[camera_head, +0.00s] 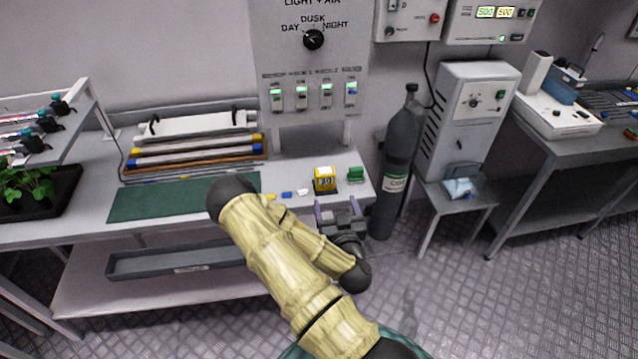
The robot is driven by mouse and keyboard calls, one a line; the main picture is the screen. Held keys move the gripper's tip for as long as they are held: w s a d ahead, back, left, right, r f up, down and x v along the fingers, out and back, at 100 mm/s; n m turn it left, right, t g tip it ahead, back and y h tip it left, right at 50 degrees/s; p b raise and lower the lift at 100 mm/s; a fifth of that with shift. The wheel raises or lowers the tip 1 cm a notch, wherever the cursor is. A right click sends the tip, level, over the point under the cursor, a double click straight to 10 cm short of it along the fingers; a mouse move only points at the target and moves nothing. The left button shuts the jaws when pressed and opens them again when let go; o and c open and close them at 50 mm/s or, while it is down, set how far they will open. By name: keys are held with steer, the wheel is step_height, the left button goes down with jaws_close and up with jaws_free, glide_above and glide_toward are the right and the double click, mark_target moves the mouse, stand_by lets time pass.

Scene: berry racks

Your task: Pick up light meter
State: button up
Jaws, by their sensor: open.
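A small yellow box with a dark number display (325,178), which looks like the light meter, stands upright near the front right of the white bench. A small green block (356,175) stands just right of it. My gripper (337,207) is at the bench's front edge, just below the yellow box in the picture. Its two purple-grey fingers are apart and point toward the box. Nothing shows between them. I cannot tell whether the fingertips are above the bench top.
Small yellow, blue and white pieces (287,195) lie left of the box. A green mat (160,198) covers the bench further left. The panel with switches (312,80) rises behind. A dark gas cylinder (397,165) stands right of the bench.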

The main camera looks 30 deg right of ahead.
mark_target(327, 176)
steer(key=b+x, duration=0.3)
steer(key=x, duration=0.7)
steer(key=shift+w+r+b, duration=0.1)
steer(key=shift+w+b, duration=0.1)
steer(key=shift+b, duration=0.2)
steer(key=shift+w, duration=0.15)
steer(key=shift+w, duration=0.1)
steer(key=shift+p+x, duration=0.5)
steer(key=shift+x, duration=2)
steer(key=shift+a+f, duration=0.1)
steer(key=shift+f, duration=0.1)
steer(key=c, duration=1.1)
